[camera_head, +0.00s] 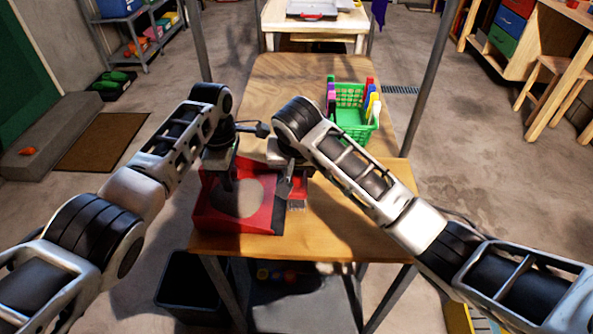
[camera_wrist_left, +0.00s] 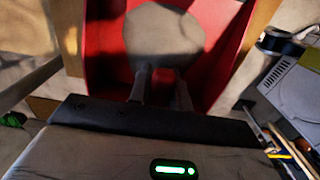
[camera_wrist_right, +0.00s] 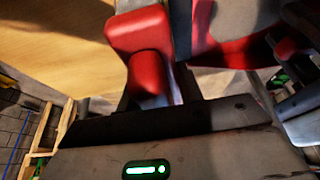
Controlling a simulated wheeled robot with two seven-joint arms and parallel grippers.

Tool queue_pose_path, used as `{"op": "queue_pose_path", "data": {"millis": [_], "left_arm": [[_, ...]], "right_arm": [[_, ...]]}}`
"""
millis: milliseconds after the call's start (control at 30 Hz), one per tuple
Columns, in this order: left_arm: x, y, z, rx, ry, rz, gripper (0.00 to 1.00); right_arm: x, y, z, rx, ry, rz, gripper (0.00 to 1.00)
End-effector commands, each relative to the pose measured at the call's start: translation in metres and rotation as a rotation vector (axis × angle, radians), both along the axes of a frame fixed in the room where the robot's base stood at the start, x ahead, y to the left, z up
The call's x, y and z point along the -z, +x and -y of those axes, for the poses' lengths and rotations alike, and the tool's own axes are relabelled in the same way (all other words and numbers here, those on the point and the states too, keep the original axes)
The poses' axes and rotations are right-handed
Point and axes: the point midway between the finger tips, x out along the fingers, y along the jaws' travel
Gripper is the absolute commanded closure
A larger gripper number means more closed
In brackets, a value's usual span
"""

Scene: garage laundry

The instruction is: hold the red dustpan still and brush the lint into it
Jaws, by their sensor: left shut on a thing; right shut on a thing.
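The red dustpan (camera_head: 278,208) lies on the left front of the wooden table (camera_head: 345,220). It also fills the upper middle of the left wrist view (camera_wrist_left: 104,50). A grey rounded patch (camera_head: 243,197) shows inside the pan; I cannot tell if it is lint. My left gripper (camera_head: 228,183) is shut at the far side of the pan, on its handle, which is mostly hidden. My right gripper (camera_head: 289,178) is shut on a red brush (camera_head: 298,188), just right of the pan. The brush's pale bristles point down near the tabletop. Its red body shows in the right wrist view (camera_wrist_right: 140,50). No separate lint is clear.
A green basket (camera_head: 351,122) with coloured items stands at the back right of the table. Thin metal posts rise beside the table. A dark bin (camera_head: 185,285) stands below the front left edge. The front right tabletop is clear.

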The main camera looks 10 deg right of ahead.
Motion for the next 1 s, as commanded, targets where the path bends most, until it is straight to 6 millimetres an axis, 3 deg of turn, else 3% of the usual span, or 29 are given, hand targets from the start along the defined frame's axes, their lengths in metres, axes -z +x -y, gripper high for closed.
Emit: {"op": "queue_pose_path", "data": {"millis": [267,300,367,733,1000], "left_arm": [[0.0,0.0,-0.002,-0.002,0.005,0.0,1.0],[0.0,0.0,-0.002,-0.002,0.005,0.0,0.69],[0.0,0.0,-0.002,-0.002,0.004,0.0,0.55],[-0.006,0.001,0.0,-0.001,0.0,0.003,0.55],[-0.057,0.002,-0.001,-0.002,0.001,0.006,0.55]], "right_arm": [[0.0,0.0,0.001,0.0,-0.001,0.001,0.89],[0.0,0.0,0.001,0.0,-0.001,0.001,0.89],[0.0,0.0,0.001,0.0,-0.001,0.001,0.89],[0.0,0.0,0.001,0.0,-0.001,0.001,0.89],[0.0,0.0,0.001,0.0,-0.001,0.001,0.89]]}}
